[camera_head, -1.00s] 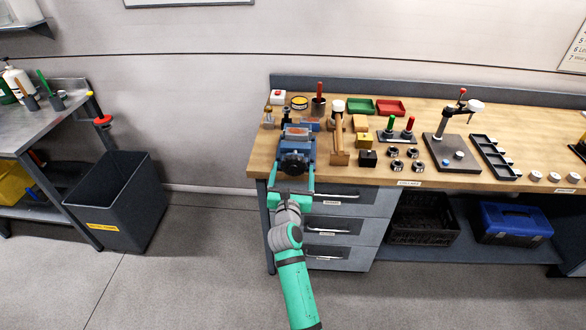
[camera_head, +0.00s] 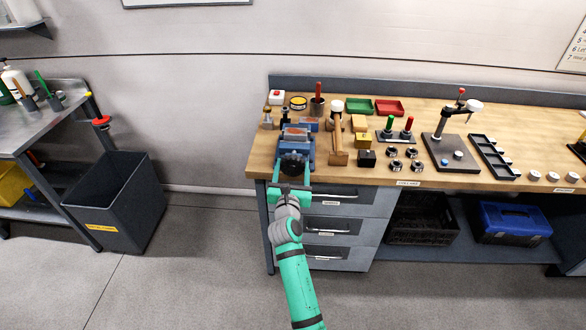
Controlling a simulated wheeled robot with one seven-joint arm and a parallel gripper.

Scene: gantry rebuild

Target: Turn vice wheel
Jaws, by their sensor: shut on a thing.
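The blue vice (camera_head: 299,138) stands on the left front part of the wooden workbench. Its dark round wheel (camera_head: 294,164) faces me at the bench's front edge. My gripper (camera_head: 293,173) reaches up to the wheel from below, with one green finger on each side of it. The fingers are shut on the wheel. The exact contact points are too small to see.
A wooden mallet (camera_head: 339,148) stands just right of the vice. Drawers (camera_head: 334,227) are below the bench front. A dark bin (camera_head: 113,202) stands on the floor at left.

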